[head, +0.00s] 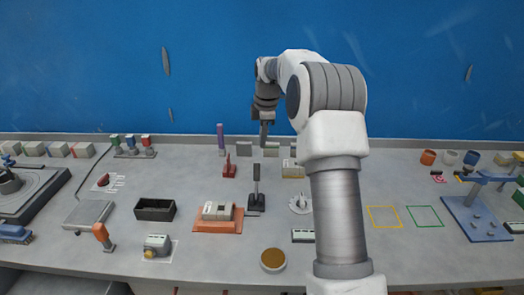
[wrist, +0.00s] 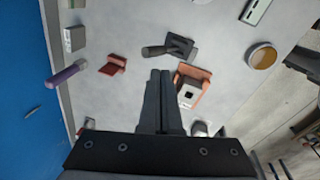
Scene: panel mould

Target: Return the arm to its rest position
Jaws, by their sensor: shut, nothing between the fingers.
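My arm rises at the right of centre in the head view and bends over toward the back of the bench. My gripper (head: 264,135) hangs at its end, pointing down, above the back part of the grey bench (head: 340,262). In the wrist view my gripper (wrist: 161,75) shows with its two dark fingers together and nothing between them. It is apart from the objects below it.
A black lever (head: 256,190), a red piece (head: 229,168) and a purple cylinder (head: 220,137) stand near the gripper. A grey box on an orange base (head: 210,226) and a black bin (head: 155,210) lie left. Yellow (head: 385,217) and green (head: 425,216) outlines are empty at right. A blue wall (head: 90,70) stands behind.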

